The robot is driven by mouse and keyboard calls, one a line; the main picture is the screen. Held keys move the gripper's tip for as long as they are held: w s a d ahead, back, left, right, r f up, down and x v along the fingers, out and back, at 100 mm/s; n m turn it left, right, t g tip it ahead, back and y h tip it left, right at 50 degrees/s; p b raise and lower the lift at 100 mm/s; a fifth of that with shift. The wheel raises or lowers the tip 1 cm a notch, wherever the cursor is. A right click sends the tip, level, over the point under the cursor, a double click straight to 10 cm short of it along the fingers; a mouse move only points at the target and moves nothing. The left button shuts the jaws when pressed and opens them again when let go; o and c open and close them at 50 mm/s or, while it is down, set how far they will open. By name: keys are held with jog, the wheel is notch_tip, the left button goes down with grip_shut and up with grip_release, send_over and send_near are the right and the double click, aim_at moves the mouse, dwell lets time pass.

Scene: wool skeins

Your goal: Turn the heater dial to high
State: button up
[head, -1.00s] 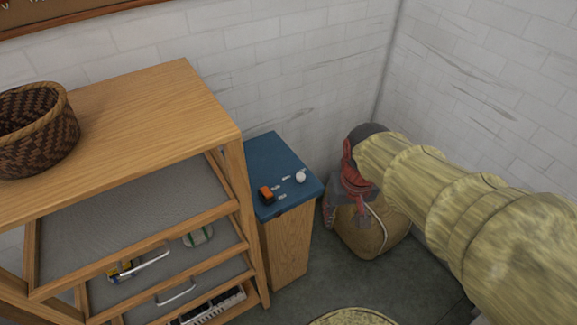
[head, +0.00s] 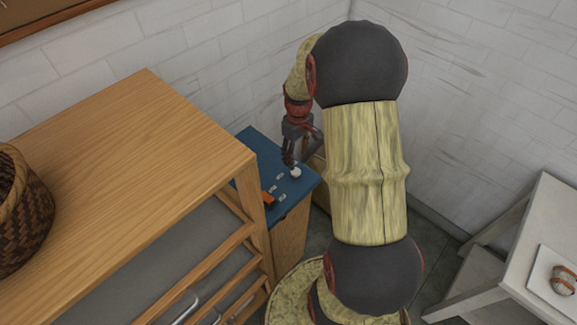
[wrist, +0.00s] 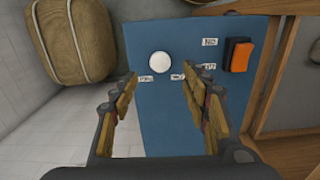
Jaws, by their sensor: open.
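The heater control box has a blue top panel (head: 252,147) on a wooden body, standing beside the wooden shelf unit. A round white dial (head: 296,173) sits on this panel; it also shows in the wrist view (wrist: 160,64), with small white labels around it. No pointer mark on the dial can be made out. An orange switch (wrist: 238,54) is to the right of the dial in the wrist view. My gripper (head: 291,161) is over the panel, pointing down near the dial. In the wrist view its open fingers (wrist: 160,90) stand either side of the dial's line, with nothing held.
The shelf unit (head: 130,140) with a woven basket (head: 22,205) stands close on the left. A tan bundle (wrist: 75,40) lies beside the box. White walls are behind. A white table (head: 535,220) is at the right.

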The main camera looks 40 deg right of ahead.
aim_at(296, 171)
jog(key=shift+w+f, duration=0.1)
jog(key=shift+f, duration=0.35)
notch_tip(296, 171, down, 7)
jog(key=shift+r+b, duration=0.1)
jog(key=shift+b, duration=0.55)
jog(key=shift+c, duration=1.1)
jog(key=c, duration=1)
jog(key=shift+o, duration=0.2)
